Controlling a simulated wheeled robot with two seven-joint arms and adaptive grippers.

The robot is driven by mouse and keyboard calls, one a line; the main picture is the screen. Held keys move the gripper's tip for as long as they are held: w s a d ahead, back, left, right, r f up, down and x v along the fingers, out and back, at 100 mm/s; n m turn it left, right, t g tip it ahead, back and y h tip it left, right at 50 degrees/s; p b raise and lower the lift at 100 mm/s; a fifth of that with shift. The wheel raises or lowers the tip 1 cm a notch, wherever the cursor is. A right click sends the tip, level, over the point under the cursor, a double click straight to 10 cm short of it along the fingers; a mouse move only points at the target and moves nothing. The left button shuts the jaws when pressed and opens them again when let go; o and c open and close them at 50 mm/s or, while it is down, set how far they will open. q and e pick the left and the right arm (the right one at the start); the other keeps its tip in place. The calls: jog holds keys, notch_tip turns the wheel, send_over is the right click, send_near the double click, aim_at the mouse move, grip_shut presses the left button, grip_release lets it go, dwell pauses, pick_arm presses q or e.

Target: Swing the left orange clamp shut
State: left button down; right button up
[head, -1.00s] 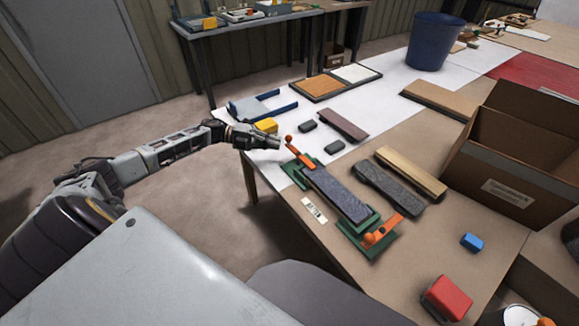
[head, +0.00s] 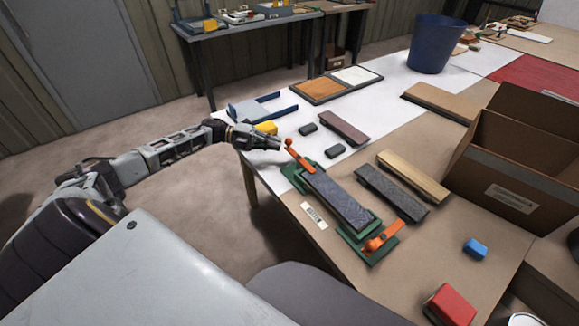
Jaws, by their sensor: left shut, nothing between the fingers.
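A green jig (head: 357,243) on the table holds a long dark grey board (head: 338,197). The left orange clamp (head: 299,156) is at the jig's far left end. Its lever points away from the board, with a round knob at its outer end. A second orange clamp (head: 384,237) is at the near right end, its lever lying crosswise. My left gripper (head: 279,143) is shut and empty, just left of the left clamp's knob. Whether it touches the knob I cannot tell. My right gripper is not in view.
A yellow block (head: 267,128) and a blue cradle (head: 262,107) are just behind my left gripper. Two small dark blocks and a brown bar (head: 343,128) lie beyond the jig. A grey bar (head: 392,191) and a wooden bar (head: 413,175) lie to its right. An open cardboard box (head: 510,165) stands further right.

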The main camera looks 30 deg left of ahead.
pick_arm(q)
jog(key=shift+w, duration=0.2)
jog(key=shift+w+a, duration=0.1)
jog(key=shift+w, duration=0.15)
jog(key=shift+s+a, duration=0.1)
dwell(0.4)
jog(key=v, duration=1.1)
jog(key=shift+s+a, duration=0.15)
jog(key=shift+a, duration=0.2)
dwell(0.3)
